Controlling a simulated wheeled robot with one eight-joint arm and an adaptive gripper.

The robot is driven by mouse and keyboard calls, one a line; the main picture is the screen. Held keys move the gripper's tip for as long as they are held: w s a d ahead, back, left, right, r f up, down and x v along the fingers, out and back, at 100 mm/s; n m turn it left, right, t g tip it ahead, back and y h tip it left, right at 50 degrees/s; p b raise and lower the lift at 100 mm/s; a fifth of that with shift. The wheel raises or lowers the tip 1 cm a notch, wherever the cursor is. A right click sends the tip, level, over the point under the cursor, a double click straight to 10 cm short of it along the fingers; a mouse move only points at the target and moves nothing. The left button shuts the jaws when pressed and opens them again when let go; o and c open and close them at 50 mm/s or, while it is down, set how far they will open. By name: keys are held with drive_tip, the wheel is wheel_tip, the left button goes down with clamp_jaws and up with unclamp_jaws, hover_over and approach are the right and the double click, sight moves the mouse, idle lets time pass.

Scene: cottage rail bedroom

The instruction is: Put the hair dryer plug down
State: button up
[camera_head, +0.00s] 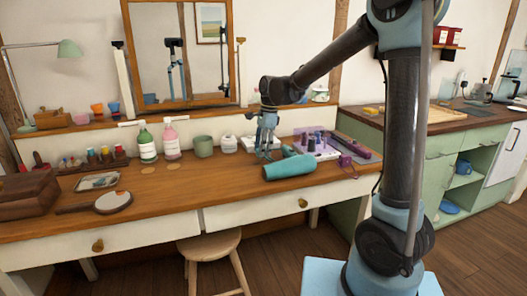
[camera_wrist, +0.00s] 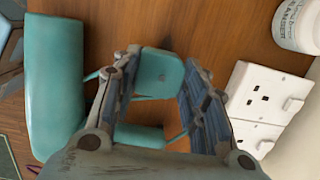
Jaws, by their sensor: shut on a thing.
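The teal hair dryer plug (camera_wrist: 158,75) shows in the wrist view between the two fingers of my gripper (camera_wrist: 160,62). The gripper is shut on it. In the head view my gripper (camera_head: 266,140) points down low over the back right of the wooden dressing table (camera_head: 235,195), and the plug cannot be made out there. Whether the plug touches the tabletop is unclear. The teal hair dryer (camera_head: 288,166) lies on the table just in front of the gripper; it also shows at the left of the wrist view (camera_wrist: 55,85).
A white socket plate (camera_wrist: 268,92) is right of the gripper in the wrist view, beside a white jar (camera_wrist: 299,25). A green cup (camera_head: 203,146) and bottles (camera_head: 147,146) stand left of the gripper in the head view. The table's front middle is clear.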

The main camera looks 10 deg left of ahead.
drive_tip(key=shift+f, duration=0.3)
drive_tip(key=shift+f, duration=0.4)
drive_tip(key=o, duration=1.1)
drive_tip(key=shift+f, duration=0.1)
drive_tip(key=shift+c, duration=0.2)
wheel_tip(320, 180, up, 13)
drive_tip(key=d, duration=0.1)
drive_tip(key=shift+w+d, duration=0.35)
drive_tip(key=shift+w, duration=0.1)
drive_tip(key=s+d+f+n+t, duration=0.1)
drive_tip(key=s+d+n, duration=0.15)
drive_tip(key=d, duration=0.55)
drive_tip(key=s+d+f+n, duration=0.1)
drive_tip(key=s+d, duration=0.2)
drive_tip(key=d, duration=0.5)
drive_tip(key=s+d+f+n+t, duration=0.1)
drive_tip(key=s+d+f+n, duration=0.15)
drive_tip(key=d, duration=0.55)
drive_tip(key=s+d+f+n+t+h, duration=0.1)
drive_tip(key=s+d+f+n, duration=0.5)
drive_tip(key=s+d+f, duration=0.8)
drive_tip(key=shift+s+d+h, duration=0.3)
drive_tip(key=shift+s+d, duration=0.1)
drive_tip(key=shift+s, duration=0.6)
